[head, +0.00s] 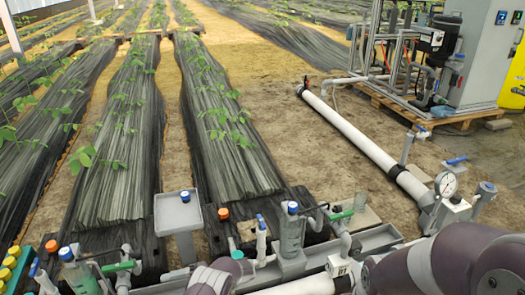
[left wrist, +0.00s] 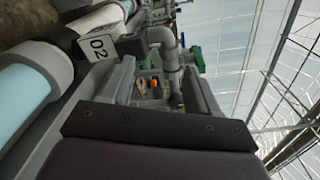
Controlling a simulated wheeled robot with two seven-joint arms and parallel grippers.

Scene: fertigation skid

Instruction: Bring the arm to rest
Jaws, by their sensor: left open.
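My left gripper (left wrist: 160,85) shows in the left wrist view with its two grey fingers apart. I see nothing held between them. Behind the gap are grey pipework, a green valve handle (left wrist: 194,55) and small orange parts. In the head view, purple and grey links of my own arms show at the bottom centre and bottom right. No fingertips can be made out there. My right gripper is not seen in either view.
Grey pipework with valves and a trough (head: 375,240) runs along the front. A white tag (left wrist: 97,47) reading "02" is close to my left gripper. A pressure gauge (head: 446,184) stands at right, near my arm. A grey tray post (head: 178,213) stands at centre left.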

